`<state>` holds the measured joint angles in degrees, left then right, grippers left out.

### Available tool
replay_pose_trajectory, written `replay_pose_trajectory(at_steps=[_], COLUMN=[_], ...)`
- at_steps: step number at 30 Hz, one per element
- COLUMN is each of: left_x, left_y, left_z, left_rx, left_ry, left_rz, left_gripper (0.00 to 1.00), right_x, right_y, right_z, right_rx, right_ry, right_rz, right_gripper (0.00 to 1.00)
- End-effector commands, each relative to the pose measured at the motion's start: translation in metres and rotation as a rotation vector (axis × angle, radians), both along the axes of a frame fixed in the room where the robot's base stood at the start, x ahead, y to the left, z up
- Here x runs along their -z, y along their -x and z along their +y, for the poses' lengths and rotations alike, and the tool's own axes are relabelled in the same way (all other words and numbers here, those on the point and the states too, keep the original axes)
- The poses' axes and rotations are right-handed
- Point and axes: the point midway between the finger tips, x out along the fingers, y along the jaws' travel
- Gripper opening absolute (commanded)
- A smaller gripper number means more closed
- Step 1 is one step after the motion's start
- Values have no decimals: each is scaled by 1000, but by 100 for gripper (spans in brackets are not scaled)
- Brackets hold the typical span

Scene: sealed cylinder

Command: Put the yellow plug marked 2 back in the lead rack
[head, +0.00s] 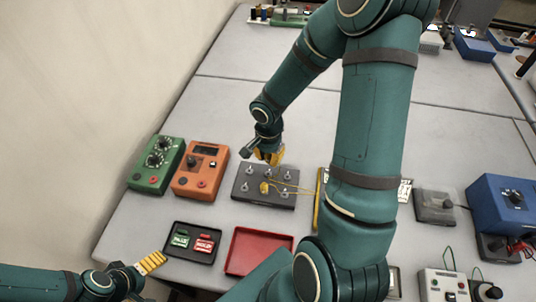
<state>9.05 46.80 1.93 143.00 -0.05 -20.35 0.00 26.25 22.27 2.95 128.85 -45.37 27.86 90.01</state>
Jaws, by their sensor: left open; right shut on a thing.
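My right gripper (268,157) is above the back edge of a dark grey box (245,195) with several metal posts. It is shut on a yellow plug, mostly hidden between its yellow fingers; the mark cannot be read. Another yellow plug (265,187) sits on the box's top, near the middle. Thin yellow leads (295,189) run right from the box area towards a yellow-edged item (319,200), perhaps the lead rack, mostly hidden behind my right arm. My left gripper (151,263) is open and empty at the lower left, off the table's front edge.
A green meter (144,178) and an orange meter (188,184) stand left of the box. A black tray (176,250) with green and red tags and an empty red tray (258,250) lie in front. A blue unit (490,190) stands right.

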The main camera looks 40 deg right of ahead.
Motion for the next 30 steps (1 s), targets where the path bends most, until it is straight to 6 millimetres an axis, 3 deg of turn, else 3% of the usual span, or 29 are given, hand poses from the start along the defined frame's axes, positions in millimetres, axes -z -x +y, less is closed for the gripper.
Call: replay_pose_trajectory(at_steps=[7, 15, 21, 30], left_x=[0, 2, 14, 20], left_y=[0, 0, 0, 0], left_z=[0, 0, 0, 0], left_rx=[0, 0, -2, -5], left_ry=[0, 0, -1, -1], left_rz=[0, -1, 0, -1], left_gripper=[100, 100, 100, 100], right_x=[7, 30, 48, 58], right_y=[0, 0, 0, 0], right_z=[0, 0, 0, 0], right_rx=[0, -1, 0, 1], right_ry=[0, -1, 0, 1], right_rz=[1, 1, 1, 0], right_gripper=[0, 0, 0, 0])
